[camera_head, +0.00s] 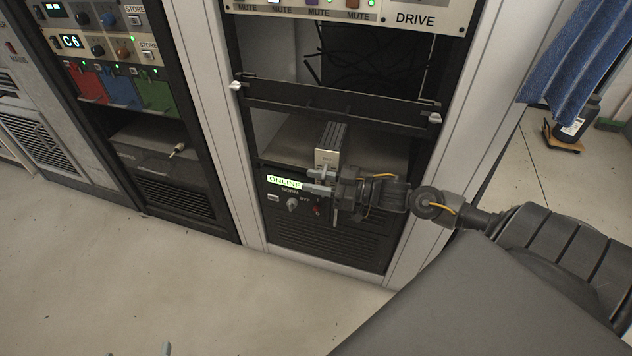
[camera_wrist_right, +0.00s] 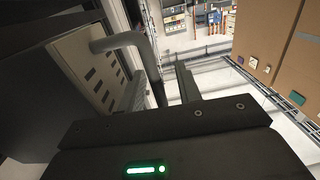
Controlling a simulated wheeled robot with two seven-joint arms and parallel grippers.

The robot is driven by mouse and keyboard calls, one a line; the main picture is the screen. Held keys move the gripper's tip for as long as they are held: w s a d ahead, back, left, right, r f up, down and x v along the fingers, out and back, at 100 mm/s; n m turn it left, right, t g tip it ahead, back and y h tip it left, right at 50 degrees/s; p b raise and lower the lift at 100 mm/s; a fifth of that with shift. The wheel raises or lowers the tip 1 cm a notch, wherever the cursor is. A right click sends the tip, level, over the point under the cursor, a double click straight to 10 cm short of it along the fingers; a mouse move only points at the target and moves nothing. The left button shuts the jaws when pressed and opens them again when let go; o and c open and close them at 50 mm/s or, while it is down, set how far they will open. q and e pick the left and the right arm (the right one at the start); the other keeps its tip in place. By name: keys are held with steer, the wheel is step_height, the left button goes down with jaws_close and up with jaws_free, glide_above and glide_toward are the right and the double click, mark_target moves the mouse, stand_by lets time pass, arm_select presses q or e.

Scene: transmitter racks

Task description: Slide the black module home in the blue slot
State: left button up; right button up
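A narrow module (camera_head: 327,158) with a pale front plate and dark finned sides stands upright on the open shelf of the right rack. Its slotted plate (camera_wrist_right: 88,65) and grey bar handle (camera_wrist_right: 118,40) fill the left of the right wrist view. My right gripper (camera_head: 312,180) is at the module's front, reaching in from the right. Its fingers look apart around the handle, with a gap beside the dark finger (camera_wrist_right: 186,82); firm contact is not visible. A blue slot panel (camera_head: 121,92) sits between red and green ones in the left rack. Only tips of my left gripper (camera_head: 139,351) show, apart.
A dark crossbar (camera_head: 335,108) spans the right rack above the shelf (camera_head: 285,151). Below is a unit with a lit ONLINE display (camera_head: 284,182). A pale rack post (camera_head: 205,100) separates the two racks. The floor (camera_head: 130,265) in front is clear.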

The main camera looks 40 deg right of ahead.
jaws_close()
stand_by(0.5)
steer(key=shift+w+r+p, duration=0.1)
steer(key=shift+r+p, duration=0.6)
steer(key=shift+p, duration=0.3)
stand_by(1.1)
steer(key=shift+a, duration=0.1)
steer(key=s+a+p, duration=0.9)
steer(key=s+a, duration=0.3)
steer(key=a, duration=0.3)
steer(key=shift+s+a+p, duration=0.2)
steer(key=shift+a+p, duration=0.05)
steer(key=shift+p, duration=0.05)
stand_by(2.3)
